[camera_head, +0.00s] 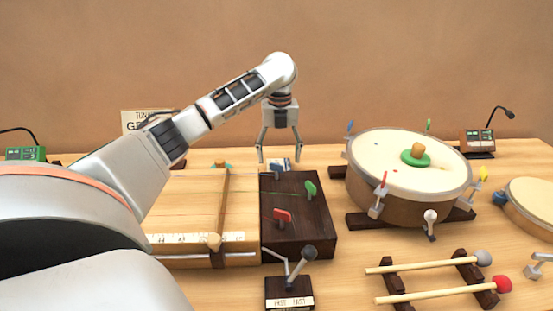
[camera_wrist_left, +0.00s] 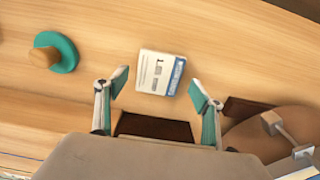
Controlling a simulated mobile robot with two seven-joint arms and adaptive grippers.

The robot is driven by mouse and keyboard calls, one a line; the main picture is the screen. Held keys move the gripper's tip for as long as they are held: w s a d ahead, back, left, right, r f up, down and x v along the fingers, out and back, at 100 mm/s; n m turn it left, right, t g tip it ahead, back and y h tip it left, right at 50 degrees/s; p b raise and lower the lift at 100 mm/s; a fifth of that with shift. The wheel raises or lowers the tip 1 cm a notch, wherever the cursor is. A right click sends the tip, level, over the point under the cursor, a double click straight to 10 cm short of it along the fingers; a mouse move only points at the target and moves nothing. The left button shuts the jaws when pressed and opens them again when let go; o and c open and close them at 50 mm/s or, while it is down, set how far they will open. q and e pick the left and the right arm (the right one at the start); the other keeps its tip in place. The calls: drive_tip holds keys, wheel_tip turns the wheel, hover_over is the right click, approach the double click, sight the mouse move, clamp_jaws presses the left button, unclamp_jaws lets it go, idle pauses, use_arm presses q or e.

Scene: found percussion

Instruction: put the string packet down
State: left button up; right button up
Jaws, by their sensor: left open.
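The string packet (camera_wrist_left: 160,72) is a small white packet with a blue strip and dark print. It appears to lie flat on the wooden table behind the dark box. In the head view the packet (camera_head: 278,163) is partly hidden by the left gripper and the box. My left gripper (camera_head: 280,157) points down over it with its fingers spread. In the left wrist view the open fingers (camera_wrist_left: 160,84) have the packet between and just beyond their tips, with gaps on both sides. My right gripper is not in view.
A dark wooden box (camera_head: 292,232) with red and green clips stands just in front. A large drum (camera_head: 395,165) is to the right. A teal disc with a wooden knob (camera_wrist_left: 65,52) sits left in the wrist view. Mallets (camera_head: 430,265) lie on a rack at front right.

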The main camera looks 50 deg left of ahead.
use_arm(q)
wheel_tip(320, 180, up, 4)
drive_tip(key=shift+r+p, duration=0.2)
drive_tip(key=shift+p, duration=0.3)
wheel_tip(320, 180, up, 6)
drive_tip(key=p, duration=0.3)
drive_tip(key=shift+s+f, duration=0.1)
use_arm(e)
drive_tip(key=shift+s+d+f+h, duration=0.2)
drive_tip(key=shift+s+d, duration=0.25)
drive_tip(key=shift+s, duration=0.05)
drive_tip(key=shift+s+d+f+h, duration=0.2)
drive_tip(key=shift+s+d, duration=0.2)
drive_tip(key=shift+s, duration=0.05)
